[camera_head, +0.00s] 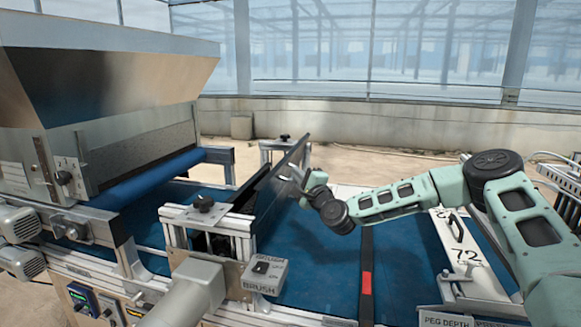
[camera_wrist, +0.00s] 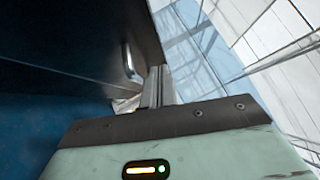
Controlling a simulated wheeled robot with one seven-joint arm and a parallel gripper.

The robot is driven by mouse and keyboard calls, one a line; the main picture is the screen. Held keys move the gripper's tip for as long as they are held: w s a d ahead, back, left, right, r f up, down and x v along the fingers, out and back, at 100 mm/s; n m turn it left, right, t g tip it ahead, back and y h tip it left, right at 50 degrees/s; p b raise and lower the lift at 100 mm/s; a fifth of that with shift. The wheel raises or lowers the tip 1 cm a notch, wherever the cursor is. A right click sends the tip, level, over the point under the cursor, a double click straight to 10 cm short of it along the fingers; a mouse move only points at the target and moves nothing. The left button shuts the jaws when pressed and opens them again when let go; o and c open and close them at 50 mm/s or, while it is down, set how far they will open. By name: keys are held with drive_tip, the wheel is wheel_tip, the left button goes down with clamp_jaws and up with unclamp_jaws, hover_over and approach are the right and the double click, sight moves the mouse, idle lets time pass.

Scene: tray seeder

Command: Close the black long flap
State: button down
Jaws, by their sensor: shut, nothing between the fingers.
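The black long flap (camera_head: 270,192) is a dark, narrow panel on the metal frame over the blue belt, tilted up with its upper edge toward the back right. In the wrist view a large dark surface (camera_wrist: 75,40), which looks like the flap, fills the upper left. My gripper (camera_head: 297,178) is at the flap's right side, close to its face near the far end; I cannot tell whether they touch. It is shut and empty. Its fingertips are hard to make out in the head view, and the wrist view shows mainly its green body and dark edge.
The blue belt (camera_head: 405,262) runs under my arm. A metal hopper (camera_head: 110,80) stands at the left. A grey brush switch box (camera_head: 265,272) and a round-knobbed bracket (camera_head: 205,207) sit at the flap's near end. A white panel (camera_head: 468,250) lies at the right.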

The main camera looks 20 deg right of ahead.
drive_tip(key=shift+w+a+r+p, duration=0.2)
drive_tip(key=shift+w+a, duration=0.15)
drive_tip(key=shift+a, duration=0.15)
drive_tip(key=shift+w+a+r+p, duration=0.2)
drive_tip(key=shift+w+a, duration=0.15)
drive_tip(key=shift+a, duration=0.15)
drive_tip(key=shift+r, duration=0.1)
